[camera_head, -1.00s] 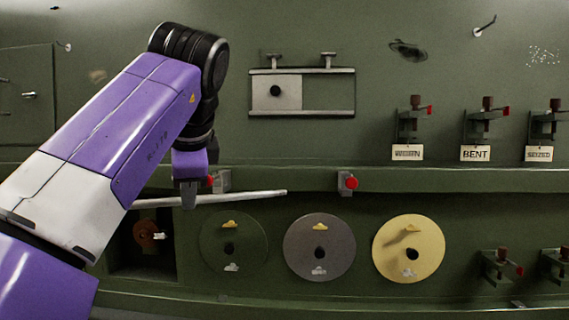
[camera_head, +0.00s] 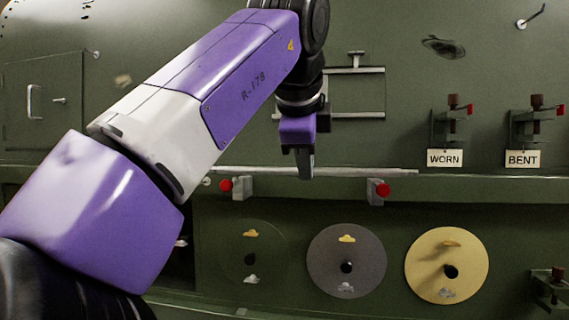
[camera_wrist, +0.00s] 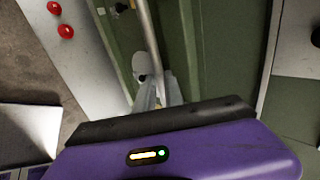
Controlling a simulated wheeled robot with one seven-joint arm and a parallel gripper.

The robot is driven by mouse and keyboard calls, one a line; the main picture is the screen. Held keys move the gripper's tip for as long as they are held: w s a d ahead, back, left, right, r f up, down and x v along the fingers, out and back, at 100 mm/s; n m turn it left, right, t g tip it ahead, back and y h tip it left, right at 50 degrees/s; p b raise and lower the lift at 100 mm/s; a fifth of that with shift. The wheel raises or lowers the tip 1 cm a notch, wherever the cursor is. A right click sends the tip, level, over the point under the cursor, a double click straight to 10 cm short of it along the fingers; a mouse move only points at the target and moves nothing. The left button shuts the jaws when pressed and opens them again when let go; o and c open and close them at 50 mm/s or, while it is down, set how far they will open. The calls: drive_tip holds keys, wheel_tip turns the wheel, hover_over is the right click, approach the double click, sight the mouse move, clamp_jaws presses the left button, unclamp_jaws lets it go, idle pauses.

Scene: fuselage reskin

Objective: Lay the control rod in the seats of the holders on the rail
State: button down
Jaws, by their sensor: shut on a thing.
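The control rod (camera_head: 370,171) is a long, thin, pale bar held level by my gripper (camera_head: 304,172) near its middle. In the wrist view the rod (camera_wrist: 150,45) runs up from between the finger tips of my gripper (camera_wrist: 157,95). The rail (camera_head: 340,188) is a green ledge across the wall. It carries a left holder (camera_head: 242,189) and a right holder (camera_head: 376,193), each a grey block with a red knob. In the head view the rod appears just above both holders and reaches past each. Its depth relative to the seats cannot be told.
Green, grey and yellow discs (camera_head: 447,232) sit below the rail. Upper right, brackets carry tags WORN (camera_head: 445,158) and BENT (camera_head: 523,159). A framed slide panel (camera_head: 355,70) is partly behind my arm. Two red knobs (camera_wrist: 65,31) show in the wrist view.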

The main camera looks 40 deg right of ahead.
drive_tip(key=shift+r+p, duration=0.15)
drive_tip(key=shift+p, duration=0.45)
drive_tip(key=w+d+f+p, duration=0.2)
drive_tip(key=w+d, duration=0.1)
drive_tip(key=d, duration=0.1)
drive_tip(key=shift+w+d+f+p, duration=0.25)
drive_tip(key=shift+w+f+p, duration=0.05)
drive_tip(key=shift+w, duration=0.1)
drive_tip(key=shift+f, duration=1.15)
idle(1.5)
drive_tip(key=c, duration=1.4)
unclamp_jaws()
drive_tip(key=shift+o, duration=0.2)
drive_tip(key=shift+b, duration=0.3)
drive_tip(key=b+v, duration=0.1)
drive_tip(key=v, duration=0.6)
drive_tip(key=shift+s+a+r, duration=0.15)
drive_tip(key=shift+a+r, duration=0.1)
